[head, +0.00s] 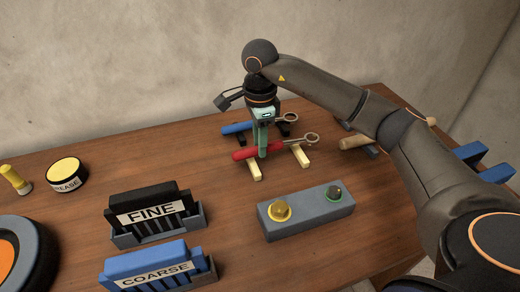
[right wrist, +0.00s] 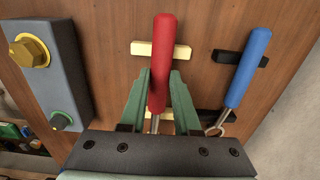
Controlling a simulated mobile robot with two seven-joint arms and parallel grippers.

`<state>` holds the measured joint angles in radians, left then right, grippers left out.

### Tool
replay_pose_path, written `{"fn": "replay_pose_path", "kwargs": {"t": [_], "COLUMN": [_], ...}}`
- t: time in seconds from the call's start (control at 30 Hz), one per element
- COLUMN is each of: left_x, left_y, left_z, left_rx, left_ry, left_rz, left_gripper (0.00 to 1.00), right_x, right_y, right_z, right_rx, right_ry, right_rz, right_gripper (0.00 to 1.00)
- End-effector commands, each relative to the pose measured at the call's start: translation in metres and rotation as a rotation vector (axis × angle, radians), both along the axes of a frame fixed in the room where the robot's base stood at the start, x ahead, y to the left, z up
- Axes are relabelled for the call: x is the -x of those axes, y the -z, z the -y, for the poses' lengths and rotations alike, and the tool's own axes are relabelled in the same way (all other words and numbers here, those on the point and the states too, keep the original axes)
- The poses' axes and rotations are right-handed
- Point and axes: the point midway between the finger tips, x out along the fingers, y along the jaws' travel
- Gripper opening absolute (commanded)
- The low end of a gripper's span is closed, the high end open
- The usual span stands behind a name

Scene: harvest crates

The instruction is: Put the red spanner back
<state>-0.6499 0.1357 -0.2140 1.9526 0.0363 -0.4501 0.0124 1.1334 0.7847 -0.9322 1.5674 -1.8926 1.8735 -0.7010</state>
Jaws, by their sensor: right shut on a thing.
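The red spanner (head: 245,154) has a red handle and a bare metal ring end. It lies over a pair of cream rests (head: 254,171), at the back of the table. I cannot tell whether it touches them. My right gripper (head: 262,152) points down with its green fingers shut on the red handle. The right wrist view shows the fingers (right wrist: 162,80) on either side of the spanner's handle (right wrist: 162,45), crossing a cream rest (right wrist: 180,51). The metal end is partly hidden by the gripper. My left gripper is out of view.
A blue spanner (head: 236,128) lies on black rests just behind. A grey box (head: 307,215) with yellow and green knobs stands in front. FINE (head: 150,206) and COARSE (head: 155,265) holders, a grease tin (head: 66,173) and a wooden-handled tool (head: 355,142) stand around.

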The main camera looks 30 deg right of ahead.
Motion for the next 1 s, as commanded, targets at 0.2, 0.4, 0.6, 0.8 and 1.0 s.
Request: {"fn": "replay_pose_path", "kwargs": {"t": [0.2, 0.4, 0.6, 0.8, 1.0], "left_x": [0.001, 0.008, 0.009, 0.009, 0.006], "left_y": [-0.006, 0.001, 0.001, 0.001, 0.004], "left_z": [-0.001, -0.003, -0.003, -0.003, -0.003], "left_rx": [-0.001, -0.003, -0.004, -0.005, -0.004], "left_ry": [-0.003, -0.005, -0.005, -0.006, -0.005], "left_rz": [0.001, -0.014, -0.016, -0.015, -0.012], "left_gripper": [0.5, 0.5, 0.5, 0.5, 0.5], "right_x": [0.0, 0.001, 0.001, 0.001, 0.0], "right_y": [0.026, 0.028, 0.027, 0.027, 0.028], "right_z": [0.0, 0.0, 0.0, 0.0, 0.0], "right_rx": [0.0, 0.0, 0.001, 0.0, -0.001], "right_ry": [0.0, 0.0, 0.0, 0.0, 0.0], "right_rz": [-0.001, -0.003, -0.002, -0.001, 0.001], "right_gripper": [0.0, 0.35, 0.58, 0.6, 0.6]}}
